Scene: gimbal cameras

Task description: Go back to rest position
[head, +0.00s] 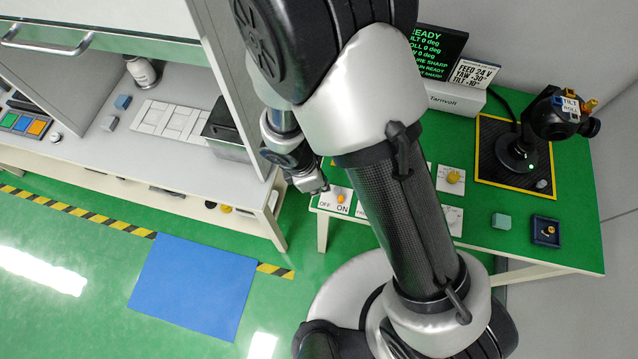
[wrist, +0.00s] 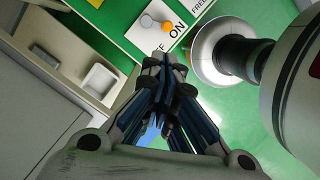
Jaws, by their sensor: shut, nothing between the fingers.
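The switch plate (wrist: 155,30) shows just beyond the fingertips there. I cannot tell whether the fingers touch the plate. My arm crosses the middle of the head view and hides part of the table.
A grey cabinet (head: 180,70) stands left. A blue floor mat (head: 190,285) lies on open floor.

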